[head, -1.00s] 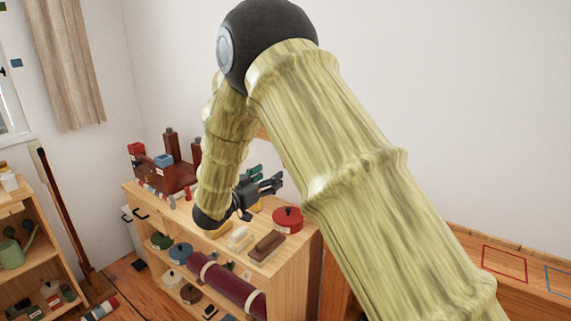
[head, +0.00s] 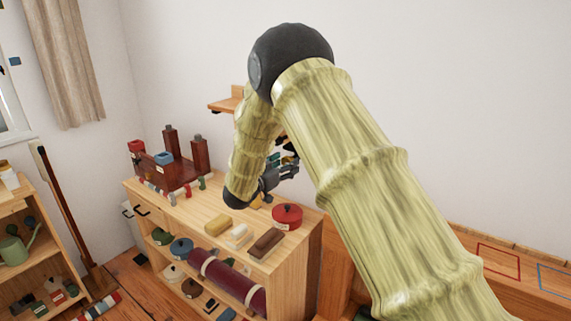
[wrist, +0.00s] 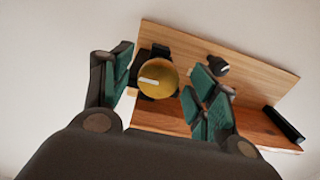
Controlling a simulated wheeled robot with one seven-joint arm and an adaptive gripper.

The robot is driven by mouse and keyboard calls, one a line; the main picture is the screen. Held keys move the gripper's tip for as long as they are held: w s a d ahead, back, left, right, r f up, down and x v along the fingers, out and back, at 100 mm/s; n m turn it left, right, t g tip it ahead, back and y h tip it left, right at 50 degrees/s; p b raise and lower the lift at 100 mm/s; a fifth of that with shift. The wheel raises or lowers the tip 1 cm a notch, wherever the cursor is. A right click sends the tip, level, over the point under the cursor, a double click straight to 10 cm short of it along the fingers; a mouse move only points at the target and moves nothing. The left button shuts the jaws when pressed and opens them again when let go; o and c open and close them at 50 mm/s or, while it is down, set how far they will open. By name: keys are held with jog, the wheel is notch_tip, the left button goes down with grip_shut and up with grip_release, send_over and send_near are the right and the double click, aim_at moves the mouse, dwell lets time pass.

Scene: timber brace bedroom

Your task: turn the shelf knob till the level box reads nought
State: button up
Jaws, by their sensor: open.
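A round yellow knob (wrist: 157,78) with a white pointer line sits on a dark mount on the wooden shelf (wrist: 265,72) in the wrist view. My gripper (wrist: 163,76) is open, its green-padded fingers on either side of the knob; I cannot tell if they touch it. A smaller dark knob (wrist: 217,66) with a pale mark is just right of the knob, close by the right finger. No level box reading can be made out. In the head view my gripper (head: 284,163) is above the cabinet, and part of the wall shelf (head: 226,105) shows behind my arm.
A black bar-shaped thing (wrist: 284,124) lies at the shelf's right. Below, the cabinet top (head: 190,207) holds a red lidded pot (head: 287,217), yellow, cream and brown blocks, and a dark red stand (head: 175,172). My arm hides part of the wall and cabinet.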

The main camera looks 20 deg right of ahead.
jog(key=c, duration=1)
jog(key=shift+f+m+b, duration=0.1)
jog(key=shift+m+b, duration=0.2)
jog(key=shift+b, duration=0.2)
jog(key=m+b, duration=1.5)
jog(key=b, duration=0.4)
jog(key=shift+f+m+b, duration=0.1)
jog(key=shift+m+b, duration=0.2)
jog(key=shift+a+r+m+b, duration=0.1)
jog(key=shift+r+m+b, duration=0.1)
jog(key=shift+m+b, duration=0.65)
jog(key=shift+r, duration=0.1)
